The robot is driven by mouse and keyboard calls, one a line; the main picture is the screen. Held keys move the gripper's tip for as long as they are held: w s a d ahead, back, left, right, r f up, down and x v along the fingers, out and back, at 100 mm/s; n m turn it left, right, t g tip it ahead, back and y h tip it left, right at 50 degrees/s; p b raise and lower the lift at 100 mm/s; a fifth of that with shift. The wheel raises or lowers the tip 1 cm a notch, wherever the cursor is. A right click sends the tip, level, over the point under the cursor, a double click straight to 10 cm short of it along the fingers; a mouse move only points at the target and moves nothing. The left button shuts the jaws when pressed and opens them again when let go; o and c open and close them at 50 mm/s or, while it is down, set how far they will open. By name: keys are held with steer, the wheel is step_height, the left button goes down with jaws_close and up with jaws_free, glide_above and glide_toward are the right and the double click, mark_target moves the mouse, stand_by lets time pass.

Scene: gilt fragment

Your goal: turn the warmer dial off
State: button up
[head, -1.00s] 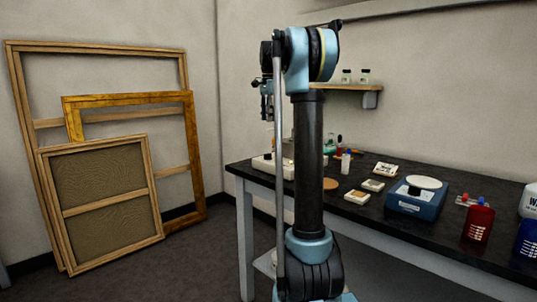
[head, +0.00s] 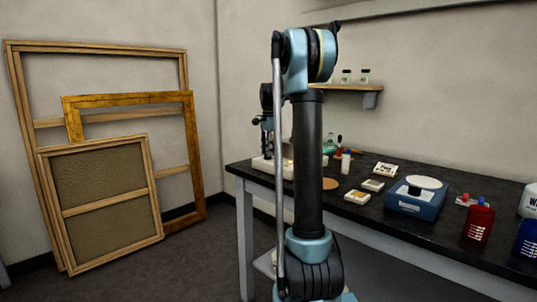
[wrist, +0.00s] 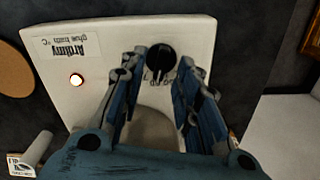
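In the head view the warmer (head: 262,164) is at the table's far left end, partly hidden by my arm. My gripper (head: 266,142) is just above it there, small and partly hidden.
The black table (head: 400,235) also bears a blue device (head: 417,202) with a white round top, a red container (head: 479,222), small white trays (head: 372,185) and a brown disc (head: 330,184). A shelf (head: 350,87) with jars is on the wall. Wooden frames (head: 100,205) lean at left.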

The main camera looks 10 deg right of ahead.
steer(key=shift+f, duration=0.5)
jaws_close()
